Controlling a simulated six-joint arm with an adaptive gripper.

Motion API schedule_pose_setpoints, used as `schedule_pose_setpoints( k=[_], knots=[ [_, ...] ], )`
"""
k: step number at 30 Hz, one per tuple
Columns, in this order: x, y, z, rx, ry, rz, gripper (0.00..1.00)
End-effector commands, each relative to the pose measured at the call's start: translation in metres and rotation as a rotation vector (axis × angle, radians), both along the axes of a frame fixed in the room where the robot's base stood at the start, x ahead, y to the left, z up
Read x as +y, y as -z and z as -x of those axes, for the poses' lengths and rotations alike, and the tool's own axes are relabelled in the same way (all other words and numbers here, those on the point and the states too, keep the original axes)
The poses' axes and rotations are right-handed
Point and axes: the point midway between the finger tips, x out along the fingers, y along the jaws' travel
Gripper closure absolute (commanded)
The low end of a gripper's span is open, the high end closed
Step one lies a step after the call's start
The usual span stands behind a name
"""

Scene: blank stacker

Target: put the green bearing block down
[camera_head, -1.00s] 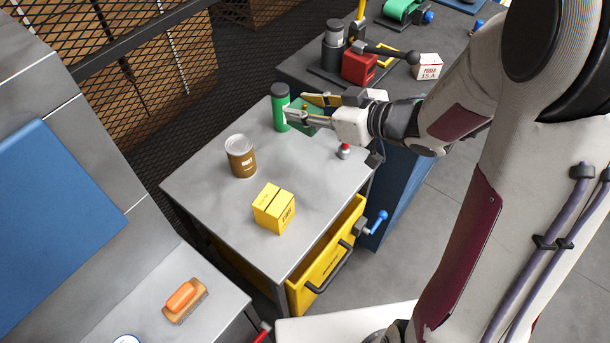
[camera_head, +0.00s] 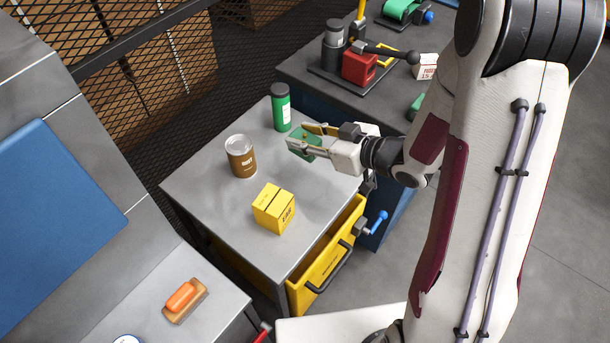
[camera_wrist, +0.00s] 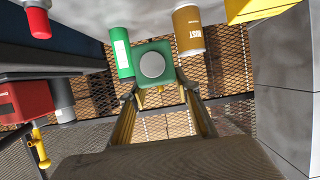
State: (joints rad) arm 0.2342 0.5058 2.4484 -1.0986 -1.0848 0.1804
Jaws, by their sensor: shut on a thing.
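The green bearing block (camera_head: 306,145) is held between the fingers of my gripper (camera_head: 311,140), above the grey metal cabinet top (camera_head: 215,205). In the wrist view the green bearing block (camera_wrist: 153,64) shows its face with a round pale disc, between the fingertips of my gripper (camera_wrist: 158,92). My gripper is shut on it. In the head view a finger hides part of the block. I cannot tell its exact height above the top.
A green bottle (camera_head: 281,108) stands behind the block, a brown can (camera_head: 240,157) to its left, and a yellow box (camera_head: 273,208) nearer the front. The cabinet's yellow drawer (camera_head: 327,262) is partly open. A dark bench (camera_head: 300,68) with a red machine (camera_head: 359,67) stands behind.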

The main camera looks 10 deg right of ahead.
Motion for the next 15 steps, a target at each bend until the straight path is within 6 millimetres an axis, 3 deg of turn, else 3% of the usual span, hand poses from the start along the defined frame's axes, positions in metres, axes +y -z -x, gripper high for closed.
schedule_pose_setpoints(
  k=[8, 15],
  knots=[
    [0.0, 0.0, -0.001, -0.002, 0.0, -0.002, 1.0],
    [0.0, 0.011, -0.001, -0.001, 0.001, -0.003, 1.0]
  ],
)
